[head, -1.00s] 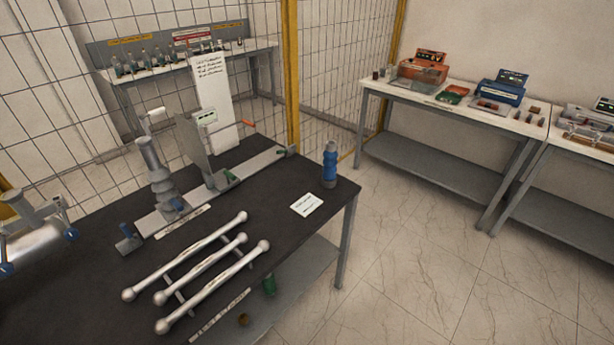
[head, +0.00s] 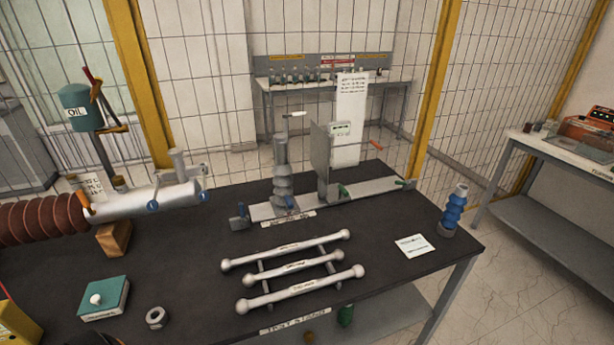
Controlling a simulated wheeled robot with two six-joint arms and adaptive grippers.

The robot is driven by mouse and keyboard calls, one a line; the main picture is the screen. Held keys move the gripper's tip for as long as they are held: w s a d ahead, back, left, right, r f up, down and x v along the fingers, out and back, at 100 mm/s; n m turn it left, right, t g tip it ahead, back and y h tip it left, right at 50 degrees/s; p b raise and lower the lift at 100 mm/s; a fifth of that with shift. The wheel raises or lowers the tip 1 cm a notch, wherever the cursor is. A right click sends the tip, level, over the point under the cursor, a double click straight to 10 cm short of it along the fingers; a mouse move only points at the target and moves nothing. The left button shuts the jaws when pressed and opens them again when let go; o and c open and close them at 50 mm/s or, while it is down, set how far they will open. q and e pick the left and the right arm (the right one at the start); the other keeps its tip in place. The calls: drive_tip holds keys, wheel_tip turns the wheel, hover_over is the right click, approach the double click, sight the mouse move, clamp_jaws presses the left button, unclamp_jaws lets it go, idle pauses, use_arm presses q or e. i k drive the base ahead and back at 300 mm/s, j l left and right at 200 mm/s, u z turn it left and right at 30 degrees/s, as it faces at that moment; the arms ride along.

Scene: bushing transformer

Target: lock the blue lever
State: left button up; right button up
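A grey fixture (head: 262,213) stands along the back of the black workbench. A small blue lever (head: 241,210) sits at the left end of its base, and a second small blue handle (head: 290,203) sits at the foot of the ribbed grey post (head: 281,170). Which of the two is the task's lever cannot be told, and both are too small to show whether they are locked. Neither of my grippers is in view, and nothing is seen touching the fixture.
Three white rods (head: 285,246) lie on a rack in front of the fixture. A silver cylinder (head: 140,199) with a red-brown bushing (head: 40,218) lies at left. A blue bottle-like part (head: 454,212) stands at right, beside a white card (head: 414,245). A teal box (head: 103,298) sits front left.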

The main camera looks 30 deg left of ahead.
sight(244, 221)
drive_tip(key=u, duration=1.5)
drive_tip(key=z, duration=0.15)
